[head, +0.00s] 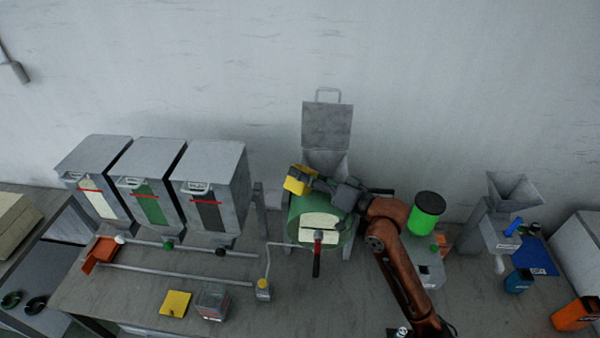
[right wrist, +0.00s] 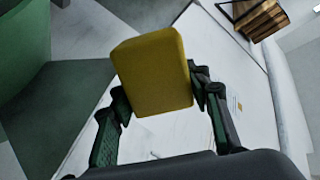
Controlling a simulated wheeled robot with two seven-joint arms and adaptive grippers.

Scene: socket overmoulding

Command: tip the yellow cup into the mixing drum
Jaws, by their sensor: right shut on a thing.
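The yellow cup (head: 298,181) is held up at the left upper side of the mixing drum, tilted over on its side. My right gripper (head: 312,178) is shut on it. In the right wrist view the yellow cup (right wrist: 153,73) sits between both fingers of the right gripper (right wrist: 160,98); its inside is hidden there. The green mixing drum (head: 345,240) stands on the bench below, with a cream panel and a red-handled lever on its front. A grey hopper with a raised lid (head: 327,125) rises behind the drum. My left gripper is not in view.
Three grey bins (head: 208,185) stand left of the drum. A yellow square (head: 175,304), a clear box (head: 213,301) and an orange tray (head: 101,250) lie on the bench. A green-and-black cylinder (head: 426,213) and a grey funnel machine (head: 502,228) stand right.

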